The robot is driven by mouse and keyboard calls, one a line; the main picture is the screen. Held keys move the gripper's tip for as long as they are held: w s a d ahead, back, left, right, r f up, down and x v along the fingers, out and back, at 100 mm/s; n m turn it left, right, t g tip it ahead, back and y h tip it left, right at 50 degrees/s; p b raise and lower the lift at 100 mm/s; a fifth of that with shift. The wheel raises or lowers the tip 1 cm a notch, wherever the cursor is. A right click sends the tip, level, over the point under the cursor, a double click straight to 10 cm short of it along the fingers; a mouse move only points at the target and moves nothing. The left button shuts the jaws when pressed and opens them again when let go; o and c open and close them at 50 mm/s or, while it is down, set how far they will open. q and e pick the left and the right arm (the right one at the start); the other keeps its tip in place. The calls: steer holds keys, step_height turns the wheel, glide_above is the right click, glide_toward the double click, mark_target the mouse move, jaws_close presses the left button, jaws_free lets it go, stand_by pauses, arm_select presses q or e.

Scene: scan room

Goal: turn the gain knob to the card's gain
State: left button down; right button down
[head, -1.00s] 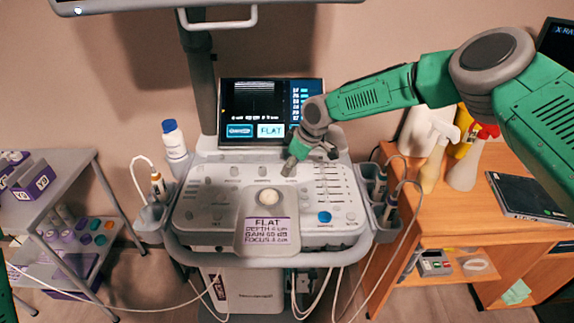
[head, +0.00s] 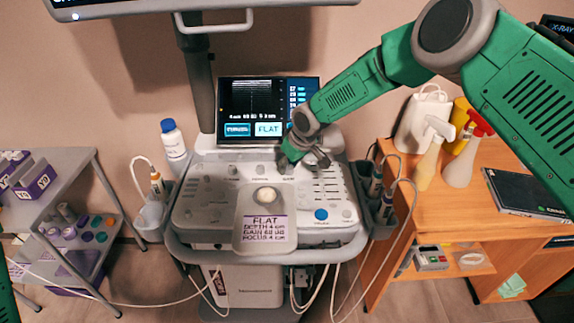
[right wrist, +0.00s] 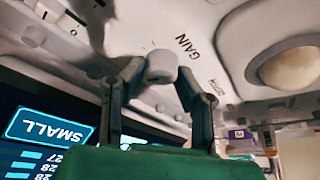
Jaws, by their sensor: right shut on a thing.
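The gain knob (right wrist: 161,67) is a small pale knob on the underside-looking panel in the right wrist view, with the word GAIN printed beside it. My right gripper (right wrist: 160,72) is shut on this knob, one finger on each side. In the head view my right gripper (head: 285,163) reaches down to the upper right of the console (head: 195,212) and hides the knob. The card (head: 264,233) lies at the console's front middle. It reads FLAT, depth 4 cm, a gain that looks like 60 dB, and focus 4 cm. My left gripper is out of view.
The screen (head: 254,97) behind the console shows a scan and a FLAT button; its gain value is unreadable. A trackball (head: 265,195) and blue button (head: 321,214) are nearby. Probes and cables hang at both sides. A bottle (head: 172,139) stands at the left.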

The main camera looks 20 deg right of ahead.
steer(key=shift+s+d+f, duration=0.1)
steer(key=shift+s+f, duration=0.15)
steer(key=shift+f, duration=0.1)
steer(key=c, duration=1.2)
jaws_free()
steer(key=shift+d+r, duration=0.1)
steer(key=shift+w+r, duration=0.1)
steer(key=shift+w, duration=0.05)
steer(key=shift+r, duration=0.25)
steer(key=v, duration=1.1)
